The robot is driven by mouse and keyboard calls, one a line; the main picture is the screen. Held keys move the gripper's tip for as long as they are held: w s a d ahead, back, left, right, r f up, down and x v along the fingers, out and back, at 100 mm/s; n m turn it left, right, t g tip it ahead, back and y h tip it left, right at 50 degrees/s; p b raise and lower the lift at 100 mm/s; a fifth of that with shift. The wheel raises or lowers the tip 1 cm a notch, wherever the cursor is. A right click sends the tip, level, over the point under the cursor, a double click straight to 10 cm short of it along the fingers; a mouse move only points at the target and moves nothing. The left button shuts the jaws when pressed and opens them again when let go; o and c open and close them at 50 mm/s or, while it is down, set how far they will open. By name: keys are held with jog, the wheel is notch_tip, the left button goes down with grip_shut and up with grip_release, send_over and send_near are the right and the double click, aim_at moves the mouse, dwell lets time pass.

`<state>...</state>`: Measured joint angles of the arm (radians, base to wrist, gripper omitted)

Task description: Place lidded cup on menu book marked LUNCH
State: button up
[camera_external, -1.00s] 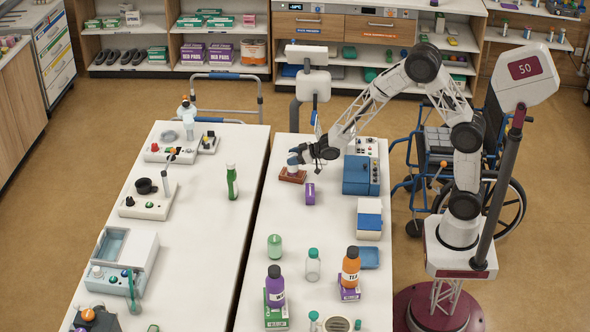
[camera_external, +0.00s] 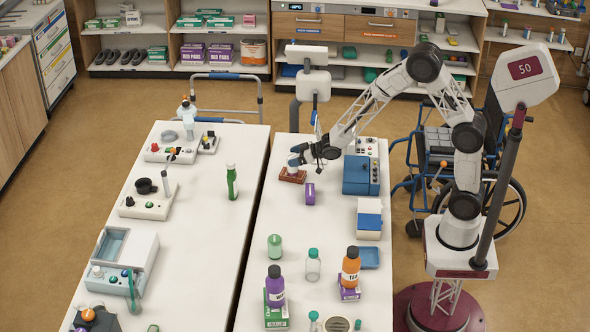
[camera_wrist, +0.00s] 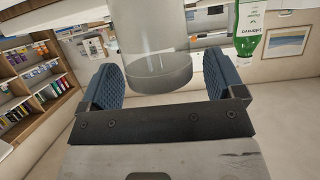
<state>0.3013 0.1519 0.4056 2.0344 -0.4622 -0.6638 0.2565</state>
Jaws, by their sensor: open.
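The pale cup (camera_external: 292,169) stands upright on a small brown book-like block (camera_external: 291,177) near the far left edge of the right-hand table. No lettering on that block is readable, so I cannot tell if it is marked LUNCH. My gripper (camera_external: 295,159) is at the cup's upper part and partly hides it. In the wrist view, my gripper (camera_wrist: 161,80) is open, with one blue pad on each side of the translucent cup (camera_wrist: 146,40). Gaps show between the pads and the cup. Its grey end (camera_wrist: 160,75) lies between the pads.
A purple item (camera_external: 309,193) lies just in front of the brown block. A blue box (camera_external: 357,176) stands to the right. Bottles and a green container (camera_external: 274,246) stand nearer the camera. A green bottle (camera_external: 232,182) is on the left table, beyond a gap.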

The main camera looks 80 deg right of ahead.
jog(key=v, duration=1.1)
jog(key=shift+s, duration=0.2)
dwell(0.4)
jog(key=shift+r, duration=0.15)
jog(key=s+a+r+g+h, duration=0.1)
jog(key=s+a+r+g, duration=0.1)
jog(key=s+a+r, duration=0.3)
jog(key=s+a+r+g+h, duration=0.1)
jog(key=s+a+r+g, duration=0.2)
jog(key=s+r, duration=0.35)
jog(key=s+a+r+g+y, duration=0.1)
jog(key=s+a+g, duration=0.2)
jog(key=s, duration=1)
jog(key=s+a+r+g, duration=0.2)
jog(key=s+a, duration=0.5)
jog(key=s, duration=0.6)
jog(key=shift+a+r+g+y, duration=0.2)
jog(key=shift+a+g+y, duration=0.1)
jog(key=shift+g+y, duration=0.1)
